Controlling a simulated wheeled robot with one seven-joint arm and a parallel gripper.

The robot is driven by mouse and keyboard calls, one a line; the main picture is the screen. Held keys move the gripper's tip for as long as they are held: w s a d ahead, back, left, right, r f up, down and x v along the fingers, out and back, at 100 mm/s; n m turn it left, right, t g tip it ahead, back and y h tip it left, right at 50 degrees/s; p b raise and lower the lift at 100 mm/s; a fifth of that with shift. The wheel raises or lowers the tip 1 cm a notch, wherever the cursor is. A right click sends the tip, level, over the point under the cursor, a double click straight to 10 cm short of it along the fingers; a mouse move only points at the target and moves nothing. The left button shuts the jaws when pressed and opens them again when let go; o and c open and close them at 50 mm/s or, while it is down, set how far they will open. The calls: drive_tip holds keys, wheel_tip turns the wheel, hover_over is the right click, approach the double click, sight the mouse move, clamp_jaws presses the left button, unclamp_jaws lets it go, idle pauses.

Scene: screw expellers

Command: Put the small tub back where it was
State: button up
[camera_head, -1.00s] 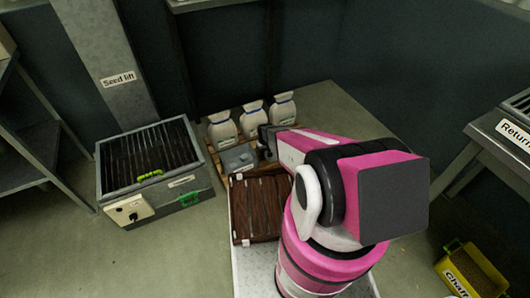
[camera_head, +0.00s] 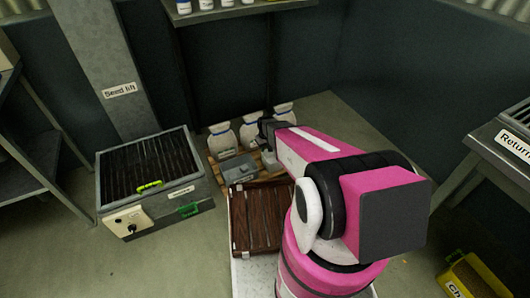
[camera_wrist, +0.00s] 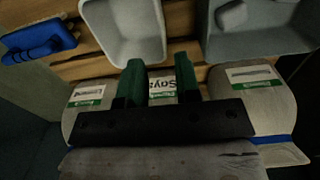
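A small white tub (camera_wrist: 128,42) stands on wooden slats at the top of the wrist view. In the head view, a pale shape (camera_head: 271,159) beside the grey box is probably this tub, mostly hidden by my arm. My gripper (camera_wrist: 160,64) has its two green fingers apart, with nothing held between them. In the wrist view the left fingertip overlaps the tub's near rim, and the right one lies just past its right side; I cannot tell whether they touch. Sack labels show between and beyond the fingers.
A grey box (camera_head: 238,167) stands on the pallet, right of the tub in the wrist view. Several white sacks (camera_head: 221,138) stand behind. A blue object (camera_wrist: 40,40) lies at the left.

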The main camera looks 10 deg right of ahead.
drive_tip(key=s+d+r+m, duration=0.1)
drive_tip(key=s+d+r, duration=0.1)
drive_tip(key=s+r, duration=0.7)
drive_tip(key=s+d+r+m, duration=0.2)
drive_tip(key=s+r, duration=0.8)
drive_tip(key=r, duration=1)
drive_tip(key=shift+s+d+r+m, duration=0.2)
drive_tip(key=shift+m, duration=0.1)
drive_tip(key=shift+a, duration=0.1)
